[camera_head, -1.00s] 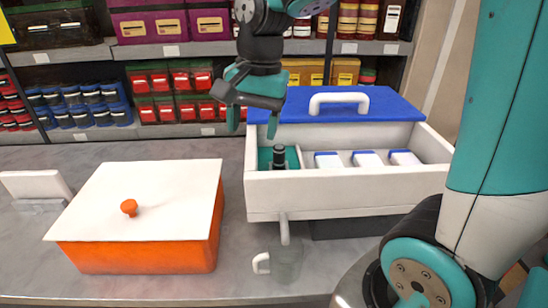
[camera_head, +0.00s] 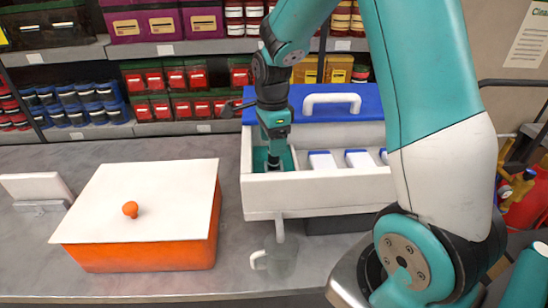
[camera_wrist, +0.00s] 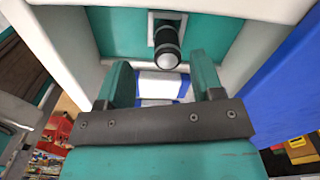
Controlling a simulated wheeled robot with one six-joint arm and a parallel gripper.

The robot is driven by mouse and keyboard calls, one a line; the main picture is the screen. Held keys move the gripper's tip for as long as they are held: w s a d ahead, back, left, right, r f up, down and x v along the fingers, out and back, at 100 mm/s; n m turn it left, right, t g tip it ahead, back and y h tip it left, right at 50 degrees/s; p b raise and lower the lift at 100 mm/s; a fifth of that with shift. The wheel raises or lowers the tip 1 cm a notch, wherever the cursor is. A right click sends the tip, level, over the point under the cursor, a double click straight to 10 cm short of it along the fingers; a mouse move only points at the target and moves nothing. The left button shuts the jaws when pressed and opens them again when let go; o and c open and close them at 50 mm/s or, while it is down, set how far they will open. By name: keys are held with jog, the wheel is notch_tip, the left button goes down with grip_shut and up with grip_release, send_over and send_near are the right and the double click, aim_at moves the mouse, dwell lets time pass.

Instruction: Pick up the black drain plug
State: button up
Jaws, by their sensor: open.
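The black drain plug (camera_wrist: 167,44), a dark cylinder with a pale rounded end, stands in a square seat in the teal-floored compartment of the white box (camera_head: 320,195). In the head view only a dark bit of the plug (camera_head: 273,162) shows, mostly hidden by my gripper and the box wall. My gripper (camera_head: 275,150) is over this left compartment, pointing down. In the wrist view its two teal fingers (camera_wrist: 160,68) are open and apart. The plug is just beyond the fingertips, roughly between them in the picture; contact cannot be told.
A blue lid with a white handle (camera_head: 333,100) lies behind. A clear cup (camera_head: 280,258) is below the spout. An orange box with a white lid (camera_head: 140,225) stands left.

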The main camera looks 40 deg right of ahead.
aim_at(274, 162)
jog(key=shift+w+d+f+p, duration=0.15)
jog(key=shift+f+p, duration=0.5)
jog(key=shift+f, duration=0.8)
jog(key=shift+w+d+f+p, duration=0.15)
jog(key=shift+f+p, duration=0.5)
jog(key=shift+f, duration=0.8)
jog(key=c, duration=1)
jog(key=shift+r, duration=0.1)
